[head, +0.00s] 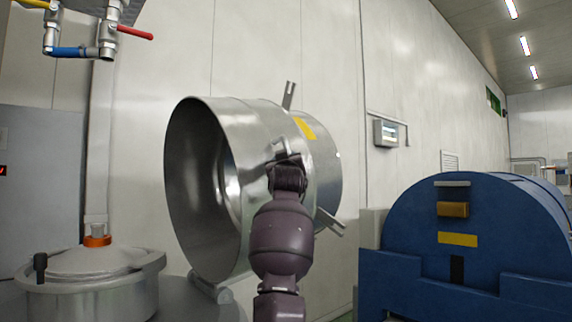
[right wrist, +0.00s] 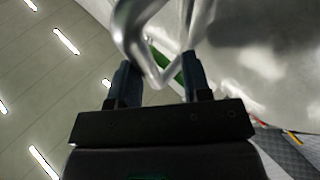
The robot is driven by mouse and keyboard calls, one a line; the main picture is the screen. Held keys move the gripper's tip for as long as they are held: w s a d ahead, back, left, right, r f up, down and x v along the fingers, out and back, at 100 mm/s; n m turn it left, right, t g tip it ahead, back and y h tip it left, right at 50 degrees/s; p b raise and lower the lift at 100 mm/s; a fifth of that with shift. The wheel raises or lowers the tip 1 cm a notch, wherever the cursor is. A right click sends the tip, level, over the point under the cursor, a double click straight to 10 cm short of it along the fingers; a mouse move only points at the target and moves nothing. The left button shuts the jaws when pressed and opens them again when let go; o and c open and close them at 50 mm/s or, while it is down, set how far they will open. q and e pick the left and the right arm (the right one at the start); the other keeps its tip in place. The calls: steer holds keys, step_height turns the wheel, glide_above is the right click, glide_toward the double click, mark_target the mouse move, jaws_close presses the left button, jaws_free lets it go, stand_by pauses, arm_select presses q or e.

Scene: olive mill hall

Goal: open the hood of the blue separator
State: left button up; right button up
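In the head view a blue machine with a rounded top (head: 470,225) stands at the right, its orange-brown handle (head: 453,209) on the front; it matches the blue separator. A large steel drum (head: 262,120) with an open round mouth stands mid-left, with metal lugs around its band. One arm of mine ends at its side, the gripper (head: 287,162) seen from behind. The right wrist view shows my right gripper (right wrist: 160,82) with fingers apart and a bent shiny metal handle (right wrist: 135,45) between them; whether they touch it is unclear. My left gripper is not in view.
A steel vessel with a domed lid (head: 95,275) stands at the lower left. Pipes with coloured valve levers (head: 85,45) hang at the upper left. A small grey box (head: 386,132) is on the pale wall. A gap lies between drum and blue machine.

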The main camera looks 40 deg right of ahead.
steer(key=b+v, duration=0.2)
steer(key=v, duration=0.8)
steer(key=shift+s+a, duration=0.2)
steer(key=shift+s, duration=0.15)
steer(key=shift+f, duration=0.15)
